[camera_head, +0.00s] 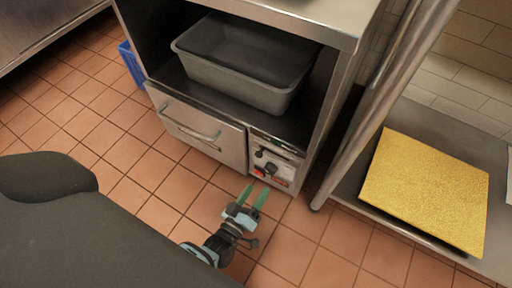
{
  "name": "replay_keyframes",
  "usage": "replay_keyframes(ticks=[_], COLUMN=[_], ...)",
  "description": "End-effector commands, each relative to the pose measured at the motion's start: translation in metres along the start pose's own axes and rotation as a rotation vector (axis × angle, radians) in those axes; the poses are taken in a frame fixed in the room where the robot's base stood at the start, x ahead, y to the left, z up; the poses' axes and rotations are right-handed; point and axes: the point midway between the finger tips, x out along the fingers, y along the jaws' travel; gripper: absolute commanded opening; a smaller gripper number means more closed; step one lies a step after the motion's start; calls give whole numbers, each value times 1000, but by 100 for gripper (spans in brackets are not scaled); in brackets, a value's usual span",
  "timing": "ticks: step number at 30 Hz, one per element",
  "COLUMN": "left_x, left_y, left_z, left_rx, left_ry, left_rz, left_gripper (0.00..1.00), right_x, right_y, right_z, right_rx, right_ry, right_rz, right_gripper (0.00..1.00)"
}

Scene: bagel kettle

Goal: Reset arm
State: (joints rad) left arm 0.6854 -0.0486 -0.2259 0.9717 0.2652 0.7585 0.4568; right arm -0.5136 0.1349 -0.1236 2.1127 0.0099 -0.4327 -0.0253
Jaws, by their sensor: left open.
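My left gripper (253,196) shows in the lower middle of the head view, with two green fingers spread apart and nothing between them. It is over the tiled floor, in front of the cabinet's control panel (273,166). Its fingertips appear close to the panel's lower edge, but I cannot tell the exact gap. My right gripper is out of view.
A steel cabinet (203,133) with a drawer and handle stands ahead, a grey tub (240,87) on its open shelf. A gold board (425,189) lies on a low steel shelf at right. A blue crate (131,64) is at left. Tiled floor (110,135) is clear.

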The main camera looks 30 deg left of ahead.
Motion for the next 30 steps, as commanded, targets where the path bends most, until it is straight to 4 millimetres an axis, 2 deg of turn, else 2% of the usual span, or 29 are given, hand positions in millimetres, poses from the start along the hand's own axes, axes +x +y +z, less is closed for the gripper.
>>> replay_keyframes(ticks=[21,26,30], left_x=[-2,0,5], left_y=[2,21,53], left_z=[-2,-24,-60], left_rx=[0,0,1], left_ry=[1,12,34], left_rz=[1,11,31], left_gripper=[59,59,59], right_x=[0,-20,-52], right_y=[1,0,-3], right_z=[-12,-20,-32], right_rx=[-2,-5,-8], right_ry=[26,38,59], right_rz=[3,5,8], right_gripper=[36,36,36])
